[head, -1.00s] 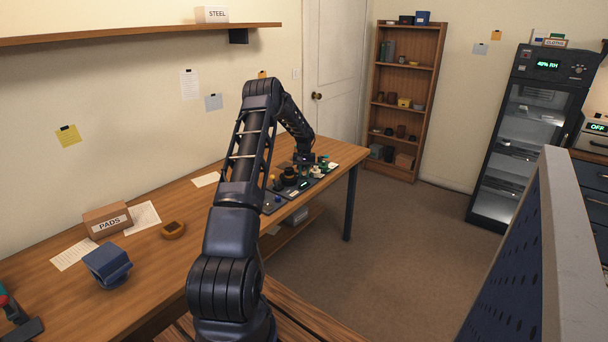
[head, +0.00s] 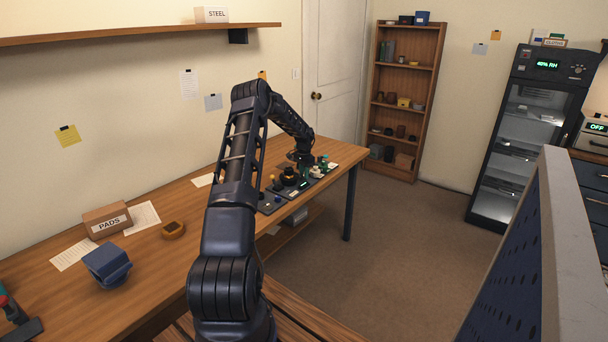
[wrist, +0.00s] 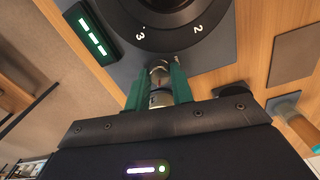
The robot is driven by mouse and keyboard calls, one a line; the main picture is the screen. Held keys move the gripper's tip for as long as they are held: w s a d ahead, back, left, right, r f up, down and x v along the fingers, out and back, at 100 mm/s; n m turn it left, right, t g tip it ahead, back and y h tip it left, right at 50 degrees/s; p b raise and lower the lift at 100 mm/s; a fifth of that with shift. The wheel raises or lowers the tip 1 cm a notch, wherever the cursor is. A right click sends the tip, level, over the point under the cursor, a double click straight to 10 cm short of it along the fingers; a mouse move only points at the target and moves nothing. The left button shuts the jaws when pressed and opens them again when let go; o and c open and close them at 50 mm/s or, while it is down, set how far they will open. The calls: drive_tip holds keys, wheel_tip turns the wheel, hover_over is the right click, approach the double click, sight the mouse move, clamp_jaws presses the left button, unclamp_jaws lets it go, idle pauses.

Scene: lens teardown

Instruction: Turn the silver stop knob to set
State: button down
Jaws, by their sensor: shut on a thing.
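The silver stop knob (wrist: 160,82) shows in the wrist view as a small metallic piece between my gripper's green fingers. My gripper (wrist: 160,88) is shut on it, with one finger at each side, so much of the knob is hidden. Just beyond it lies a large black dial (wrist: 185,38) with white marks, of which 3 and 2 can be read. In the head view my gripper (head: 303,162) is at the far end of the bench, over the dark devices, and the knob cannot be made out there.
A black display with green bars (wrist: 92,33) sits left of the dial in the wrist view. A wooden-handled tool (wrist: 298,122) lies at the right.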

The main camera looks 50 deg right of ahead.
drive_tip(key=shift+m, duration=0.4)
drive_tip(key=c, duration=1.5)
unclamp_jaws()
drive_tip(key=shift+r, duration=0.1)
wheel_tip(320, 180, up, 11)
drive_tip(key=shift+w, duration=0.1)
